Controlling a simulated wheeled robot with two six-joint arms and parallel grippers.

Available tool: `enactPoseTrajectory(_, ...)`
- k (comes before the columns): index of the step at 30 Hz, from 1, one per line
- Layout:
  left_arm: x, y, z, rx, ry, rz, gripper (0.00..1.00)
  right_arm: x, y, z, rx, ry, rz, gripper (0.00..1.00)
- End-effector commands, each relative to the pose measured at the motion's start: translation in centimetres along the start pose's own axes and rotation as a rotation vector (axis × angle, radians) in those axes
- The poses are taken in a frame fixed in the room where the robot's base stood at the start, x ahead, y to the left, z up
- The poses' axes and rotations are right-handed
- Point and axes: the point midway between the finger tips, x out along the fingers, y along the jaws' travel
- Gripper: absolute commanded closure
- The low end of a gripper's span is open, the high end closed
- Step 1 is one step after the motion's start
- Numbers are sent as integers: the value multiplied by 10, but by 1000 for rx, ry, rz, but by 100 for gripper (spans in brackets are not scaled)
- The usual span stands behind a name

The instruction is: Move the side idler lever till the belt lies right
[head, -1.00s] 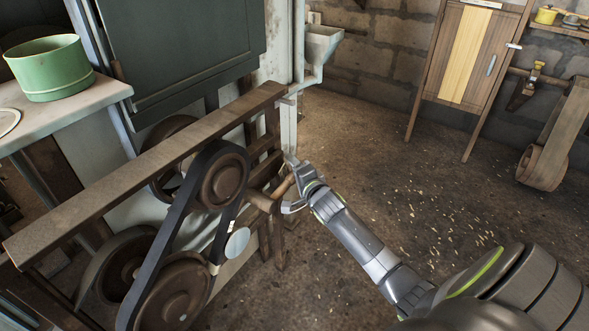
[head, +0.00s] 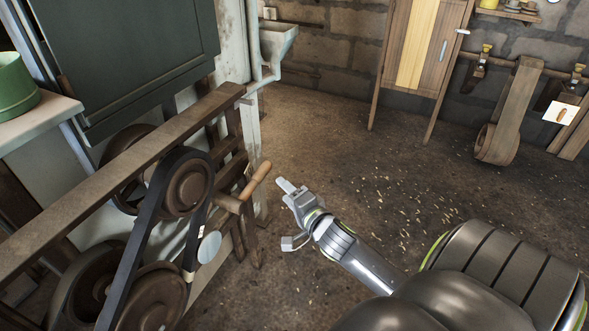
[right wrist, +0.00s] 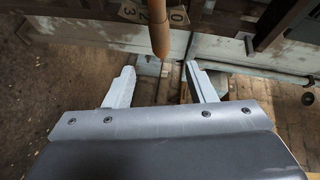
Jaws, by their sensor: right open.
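The side idler lever has a wooden handle (head: 257,180) that slants up and right from the brown idler hub (head: 229,204) on the drive's right side. The black belt (head: 135,262) runs around the upper pulley (head: 187,188) and down to the lower pulley (head: 155,303). I cannot tell if it sits exactly true. My right gripper (head: 284,213) is open and empty, right of the handle and apart from it. In the right wrist view the handle (right wrist: 158,35) points at the gap between the open fingertips (right wrist: 159,70), just beyond them. My left gripper is out of view.
A brown wooden rail (head: 120,165) crosses in front of the drive. A pale round disc (head: 209,247) sits beside the belt. A number plate (right wrist: 178,15) shows partly behind the handle. A green pot (head: 15,90) stands on the left shelf. The floor (head: 340,150) to the right is open.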

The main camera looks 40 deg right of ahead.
Motion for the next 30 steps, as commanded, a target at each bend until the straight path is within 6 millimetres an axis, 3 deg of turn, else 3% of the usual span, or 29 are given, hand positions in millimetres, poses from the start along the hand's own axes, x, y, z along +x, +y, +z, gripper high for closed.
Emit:
enactPoseTrajectory(3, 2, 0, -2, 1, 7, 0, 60, -17, 0, 0, -1, 0, 1, 50)
enactPoseTrajectory(9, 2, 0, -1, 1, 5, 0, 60, -29, 0, 0, 0, 0, 0, 50)
enactPoseTrajectory(26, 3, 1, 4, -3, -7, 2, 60, -30, 0, 0, 0, 0, 0, 50)
enactPoseTrajectory(30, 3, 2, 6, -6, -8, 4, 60, -31, 9, 0, -28, 9, 27, 50)
